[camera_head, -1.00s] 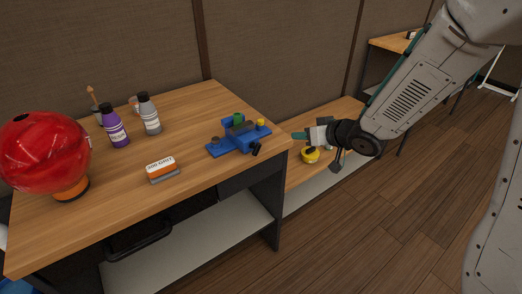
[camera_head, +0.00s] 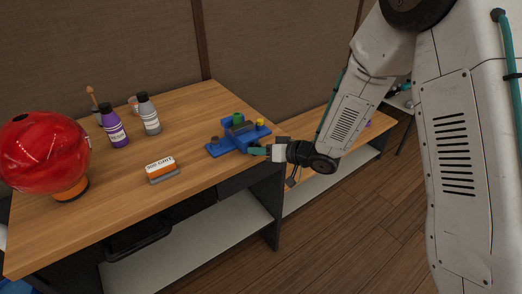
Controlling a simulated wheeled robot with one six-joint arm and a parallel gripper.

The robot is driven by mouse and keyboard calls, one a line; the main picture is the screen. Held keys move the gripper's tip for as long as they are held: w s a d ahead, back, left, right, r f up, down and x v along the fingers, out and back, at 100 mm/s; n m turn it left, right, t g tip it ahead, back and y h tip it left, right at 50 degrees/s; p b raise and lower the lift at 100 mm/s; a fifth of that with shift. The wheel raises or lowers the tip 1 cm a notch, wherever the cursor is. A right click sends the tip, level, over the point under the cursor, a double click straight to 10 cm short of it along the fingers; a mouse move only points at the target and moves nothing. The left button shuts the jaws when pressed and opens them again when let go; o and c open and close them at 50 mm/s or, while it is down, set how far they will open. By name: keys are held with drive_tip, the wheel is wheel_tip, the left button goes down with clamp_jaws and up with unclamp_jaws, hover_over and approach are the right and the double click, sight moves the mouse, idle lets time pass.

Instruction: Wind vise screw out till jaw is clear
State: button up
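The blue vise (camera_head: 234,140) sits on the workbench near its right front corner, with a grey jaw block, a green part (camera_head: 238,118) and a yellow part (camera_head: 260,122) at its top. My gripper (camera_head: 258,151) comes in from the right at the vise's near right end, where the dark screw end showed earlier. Its teal fingers now cover that screw end. At this size I cannot tell whether the fingers touch or grip it, or how far apart they are.
A lower wooden bench (camera_head: 312,124) stands behind my arm.

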drive_tip(key=shift+c, duration=0.4)
clamp_jaws()
drive_tip(key=shift+a+n, duration=0.1)
drive_tip(key=shift+n, duration=0.2)
drive_tip(key=n+t+h, duration=0.2)
drive_tip(key=n+t, duration=0.2)
drive_tip(key=n, duration=0.5)
drive_tip(key=n+t+h, duration=0.2)
drive_tip(key=n+t, duration=0.3)
drive_tip(key=n, duration=0.4)
drive_tip(key=f+n+t+h, duration=0.1)
drive_tip(key=n+t+h, duration=0.1)
drive_tip(key=n+t, duration=0.3)
drive_tip(key=shift+s+a+n+h, duration=0.15)
drive_tip(key=shift+a+n+h, duration=0.05)
drive_tip(key=shift+n, duration=1)
drive_tip(key=shift+s+a+n+h, duration=0.15)
drive_tip(key=shift+a+n+h, duration=0.05)
drive_tip(key=shift+n, duration=1)
